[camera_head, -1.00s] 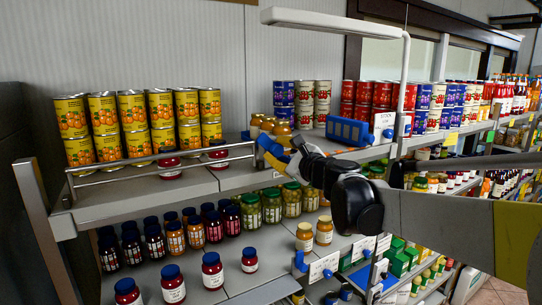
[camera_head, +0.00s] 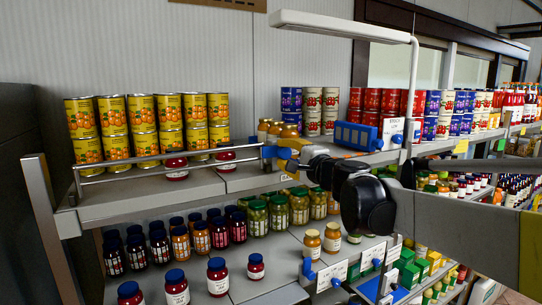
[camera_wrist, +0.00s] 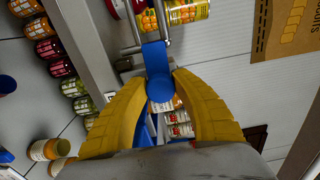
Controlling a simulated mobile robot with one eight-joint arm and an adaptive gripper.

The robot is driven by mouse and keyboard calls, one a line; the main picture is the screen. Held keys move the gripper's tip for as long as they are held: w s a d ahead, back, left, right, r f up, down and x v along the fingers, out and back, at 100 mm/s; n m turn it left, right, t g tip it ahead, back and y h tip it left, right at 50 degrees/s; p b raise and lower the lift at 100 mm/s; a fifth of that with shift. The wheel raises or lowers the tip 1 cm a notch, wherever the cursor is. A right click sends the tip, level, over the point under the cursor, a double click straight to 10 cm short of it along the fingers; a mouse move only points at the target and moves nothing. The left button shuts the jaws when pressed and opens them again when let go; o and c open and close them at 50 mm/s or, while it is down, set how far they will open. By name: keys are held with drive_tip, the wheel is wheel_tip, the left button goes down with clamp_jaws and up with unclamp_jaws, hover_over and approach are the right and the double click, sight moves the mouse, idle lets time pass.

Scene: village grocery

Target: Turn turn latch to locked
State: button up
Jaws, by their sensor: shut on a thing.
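The turn latch is a blue lever (camera_wrist: 155,58) with a round blue end, at the right end of a metal guard rail (camera_head: 175,160) on the upper shelf. My gripper (camera_wrist: 160,92) has yellow fingers on both sides of the round end and is shut on it. In the head view my gripper (camera_head: 283,153) comes in from the right, and the blue latch (camera_head: 268,151) shows just left of the fingers. The fingers hide part of the latch. I see no locked mark in either view.
Jars with orange contents (camera_head: 290,132) and a blue box (camera_head: 356,135) stand close to my gripper. Jars (camera_head: 215,230) fill the shelf below. A lamp post (camera_head: 411,90) rises to the right.

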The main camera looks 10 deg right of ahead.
drive_tip(key=shift+n, duration=0.3)
drive_tip(key=o, duration=1.2)
drive_tip(key=v, duration=1.2)
